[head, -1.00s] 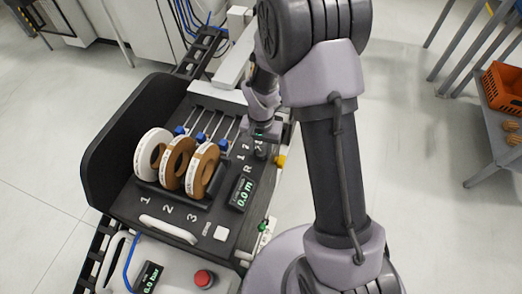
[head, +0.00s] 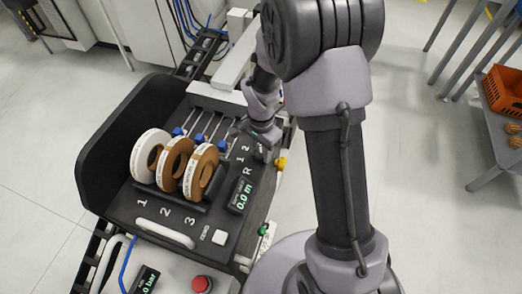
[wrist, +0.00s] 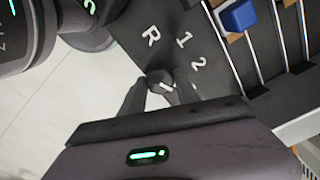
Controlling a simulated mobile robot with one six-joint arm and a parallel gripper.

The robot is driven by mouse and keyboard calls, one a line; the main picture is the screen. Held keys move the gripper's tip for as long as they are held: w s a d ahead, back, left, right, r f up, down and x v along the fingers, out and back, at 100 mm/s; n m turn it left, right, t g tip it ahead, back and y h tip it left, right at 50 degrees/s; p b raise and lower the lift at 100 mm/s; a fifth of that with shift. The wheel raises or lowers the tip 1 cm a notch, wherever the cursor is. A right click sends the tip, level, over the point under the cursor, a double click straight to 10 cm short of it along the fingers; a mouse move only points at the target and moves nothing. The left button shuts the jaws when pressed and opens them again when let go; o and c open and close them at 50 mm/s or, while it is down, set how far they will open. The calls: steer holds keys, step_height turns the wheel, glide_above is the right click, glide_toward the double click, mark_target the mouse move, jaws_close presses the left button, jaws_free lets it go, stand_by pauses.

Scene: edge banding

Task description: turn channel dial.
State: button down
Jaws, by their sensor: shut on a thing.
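The channel dial (wrist: 160,80) is a small dark knob with a white mark on its top, in the wrist view. The labels R, 1 and 2 (wrist: 184,40) are printed in an arc beside it on the dark panel (wrist: 222,84). I cannot tell for sure which label the mark faces. My gripper (wrist: 158,92) is shut on the dial, one finger on each side. In the head view my gripper (head: 262,146) is at the panel's right edge, beside the labels, and hides most of the dial.
Three edge-band rolls (head: 150,157) stand in numbered slots left of the dial. Blue-tipped slides (head: 200,139) are behind them. A display (head: 241,195) reading 0.0 m and a yellow part (head: 281,163) are close to my gripper. A red button (head: 202,284) is in front.

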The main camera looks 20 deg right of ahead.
mark_target(261, 153)
stand_by(0.3)
steer(key=c, duration=0.9)
jaws_free()
step_height(261, 153, up, 18)
steer(key=p, duration=0.6)
steer(key=shift+f+p, duration=0.25)
steer(key=shift+p, duration=0.1)
steer(key=s+a+r+n+t+y+b, duration=0.1)
steer(key=s+a+r+n+t, duration=0.1)
steer(key=s+r, duration=0.4)
steer(key=s+a+r+n+t+y+b, duration=0.1)
steer(key=s+r+n, duration=0.4)
steer(key=s, duration=0.7)
step_height(261, 153, up, 2)
steer(key=a+t, duration=0.1)
steer(key=t, duration=0.1)
steer(key=shift+s+t+b, duration=0.3)
steer(key=shift+s+t, duration=0.05)
steer(key=shift+t, duration=0.05)
